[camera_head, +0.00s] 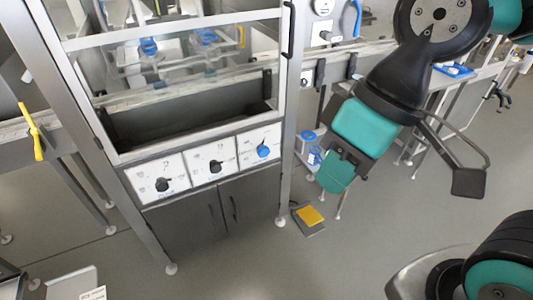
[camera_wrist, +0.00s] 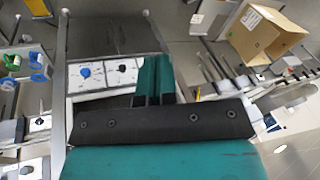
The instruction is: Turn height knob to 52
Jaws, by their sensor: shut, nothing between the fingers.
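Three white knob panels sit in a row on the front of the machine (camera_head: 127,157). The left knob (camera_head: 163,184) and the middle knob (camera_head: 216,166) are black; the right knob (camera_head: 263,152) is blue. The labels are too small to read, so I cannot tell which is the height knob or its value. My gripper (camera_head: 334,178) is shut and empty, to the right of the panels and apart from them. In the wrist view, my gripper's fingers (camera_wrist: 156,62) are together; the blue knob (camera_wrist: 85,72) and a black knob (camera_wrist: 122,68) show to their left.
A metal post (camera_head: 288,110) stands between the panels and my gripper. Grey cabinet doors (camera_head: 205,222) are below the panels. A yellow-topped pedal (camera_head: 309,215) is on the floor. A cardboard box (camera_wrist: 266,34) shows in the wrist view. The floor before the machine is mostly clear.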

